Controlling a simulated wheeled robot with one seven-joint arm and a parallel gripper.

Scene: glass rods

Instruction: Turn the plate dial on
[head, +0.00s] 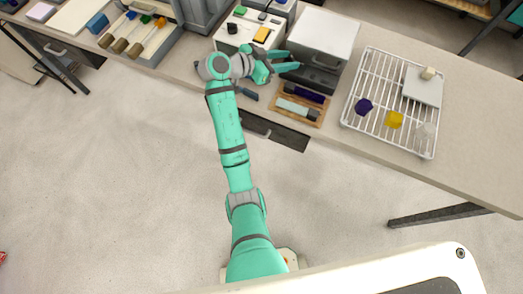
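A grey box-shaped appliance with a flat white top (316,32) stands on the bench at the upper middle. It may be the plate. Its dark front face (322,82) looks toward me, and I cannot make out a dial on it. My gripper (298,60) is at the left side of this face, with its teal fingers pointing right. The fingers look spread apart, with nothing visible between them. I cannot tell whether they touch the appliance. The gripper and wrist hide part of its left front.
A wooden tray (310,118) with dark and pale rods lies in front of the appliance. A wire rack (372,128) with purple and yellow pieces and a pale slab (424,86) is to the right. A white caddy (232,42) and brushes (135,47) are left.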

